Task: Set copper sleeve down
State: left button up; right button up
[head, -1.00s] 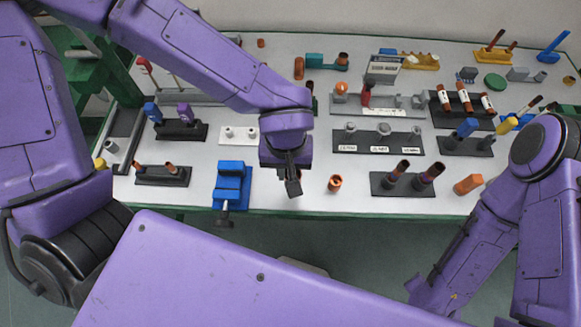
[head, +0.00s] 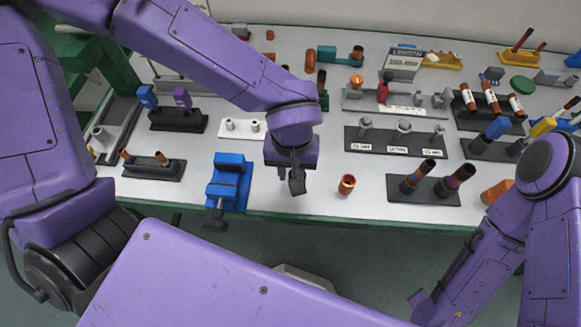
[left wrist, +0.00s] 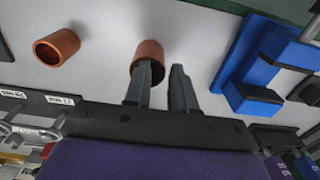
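A copper sleeve (left wrist: 148,55) shows at my left gripper's fingertips in the left wrist view. One finger overlaps it; the other stands apart to the right. My left gripper (left wrist: 162,80) is open, with a clear gap between its fingers. In the head view my left gripper (head: 297,186) points down over the front of the table, and I cannot make out that sleeve there. A second copper piece (head: 347,184), hollow and upright, stands on the table to its right. It also shows in the left wrist view (left wrist: 57,48). My right gripper is out of view.
A blue vise (head: 229,182) stands left of my left gripper, near the table's front edge. A black holder (head: 435,192) with two dark copper-ended tubes is to the right. A grey labelled rack (head: 385,148) and a white block (head: 243,130) are behind.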

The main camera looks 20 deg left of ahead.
pick_arm(q)
jog(key=shift+o, duration=0.3)
jog(key=shift+r, duration=0.1)
notch_tip(320, 180, up, 12)
jog(key=p, duration=0.2)
